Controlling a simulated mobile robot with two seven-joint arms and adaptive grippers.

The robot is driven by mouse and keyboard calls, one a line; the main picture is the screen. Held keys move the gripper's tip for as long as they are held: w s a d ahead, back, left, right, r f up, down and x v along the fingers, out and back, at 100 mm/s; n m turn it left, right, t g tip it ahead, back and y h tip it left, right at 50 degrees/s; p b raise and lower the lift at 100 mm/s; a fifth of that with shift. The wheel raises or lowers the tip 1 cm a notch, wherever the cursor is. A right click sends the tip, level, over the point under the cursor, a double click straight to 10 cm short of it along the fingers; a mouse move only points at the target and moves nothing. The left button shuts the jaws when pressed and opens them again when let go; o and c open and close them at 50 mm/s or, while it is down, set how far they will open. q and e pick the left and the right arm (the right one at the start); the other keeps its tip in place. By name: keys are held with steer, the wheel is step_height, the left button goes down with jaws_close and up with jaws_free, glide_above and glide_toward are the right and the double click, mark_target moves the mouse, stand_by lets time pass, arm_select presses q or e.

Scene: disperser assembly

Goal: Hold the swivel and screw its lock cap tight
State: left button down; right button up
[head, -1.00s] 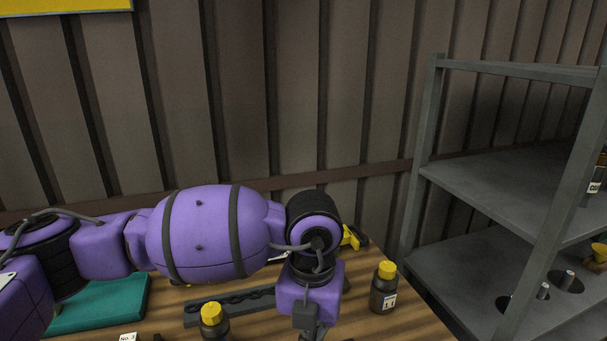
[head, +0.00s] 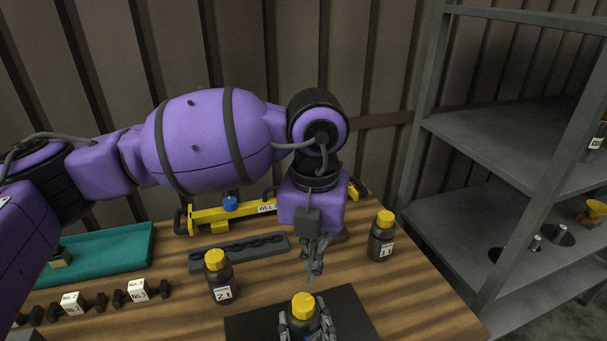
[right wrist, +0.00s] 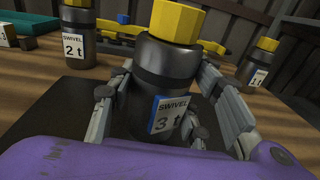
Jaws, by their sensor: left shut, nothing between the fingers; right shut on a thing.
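The swivel labelled 3 t (right wrist: 160,85) is a dark bottle-like body with a yellow lock cap (right wrist: 177,20) on top. It stands upright over the black mat (head: 345,305). The cap shows in the head view (head: 304,303) at bottom centre. My right gripper (head: 307,328) is shut around the swivel's body, with its fingers on both sides in the right wrist view (right wrist: 160,115). My left gripper (head: 311,277) points down, shut and empty, above and apart from the cap. Whether the cap is fully tight cannot be seen.
Swivels with yellow caps stand left (head: 220,280) and right (head: 382,240) on the wooden table. Behind are a grey rack (head: 240,252), a yellow bar (head: 235,212) and a teal tray (head: 110,252). Small labelled parts (head: 138,290) lie left. A grey shelf (head: 500,140) is at right.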

steer(key=shift+f, duration=0.1)
steer(key=o, duration=1.7)
